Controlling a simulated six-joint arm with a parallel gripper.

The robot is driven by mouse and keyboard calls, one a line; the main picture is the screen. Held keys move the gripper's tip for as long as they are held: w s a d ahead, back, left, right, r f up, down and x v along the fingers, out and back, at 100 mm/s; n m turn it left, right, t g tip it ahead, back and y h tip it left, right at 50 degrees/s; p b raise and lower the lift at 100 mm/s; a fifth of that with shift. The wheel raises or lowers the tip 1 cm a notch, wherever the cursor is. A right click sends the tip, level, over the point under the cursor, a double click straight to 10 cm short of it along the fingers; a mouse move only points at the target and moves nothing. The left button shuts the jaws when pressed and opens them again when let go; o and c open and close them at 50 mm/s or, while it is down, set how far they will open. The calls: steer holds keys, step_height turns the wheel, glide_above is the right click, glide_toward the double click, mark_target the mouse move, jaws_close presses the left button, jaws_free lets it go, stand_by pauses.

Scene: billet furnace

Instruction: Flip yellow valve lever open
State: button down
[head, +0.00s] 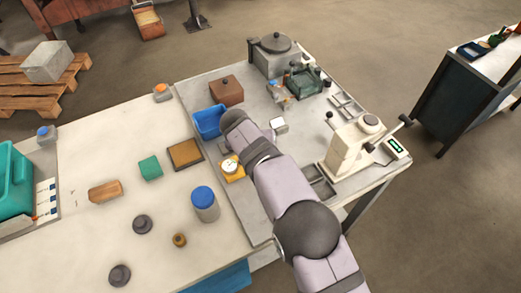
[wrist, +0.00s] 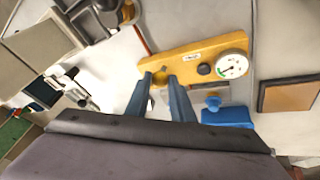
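A yellow valve body (wrist: 190,55) with a round white gauge (wrist: 232,65) and a dark knob spans the upper middle of the wrist view. In the head view the gauge (head: 230,166) sits on a yellow part (head: 235,178) beside my arm. My gripper (wrist: 160,77) points at the left end of the valve body. Its two blue-grey fingers stand apart, with a small yellow piece (wrist: 160,80), perhaps the lever, between their tips. I cannot tell whether they touch it. My arm hides the gripper in the head view.
A blue part (wrist: 228,116) lies just right of the fingers in the wrist view. In the head view, a blue bin (head: 208,122), a brown box (head: 226,91), a blue-capped jar (head: 205,204) and a cream press (head: 350,145) stand around my arm. The left bench has bare room.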

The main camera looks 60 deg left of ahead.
steer(key=shift+w+d+n+b, duration=0.1)
steer(key=shift+d+n+b, duration=0.05)
steer(key=shift+n+b, duration=0.15)
steer(key=shift+w+d+n+y+b, duration=0.2)
steer(key=shift+w+n+y+b, duration=0.1)
steer(key=shift+n+b, duration=0.15)
steer(key=shift+w+d+n+g+y, duration=0.25)
steer(key=shift+w+n+g, duration=0.3)
steer(key=shift+n, duration=0.65)
steer(key=shift+w+d+n+g+y, duration=0.15)
steer(key=shift+w+n+g+y, duration=0.3)
steer(key=shift+n, duration=0.8)
steer(key=shift+w+d+n+g+y, duration=0.15)
steer(key=shift+w+n+g, duration=0.45)
steer(key=shift+n, duration=0.6)
steer(key=shift+w, duration=0.15)
steer(key=c, duration=1.5)
jaws_free()
steer(key=shift+c, duration=0.2)
steer(key=shift+d+r, duration=0.1)
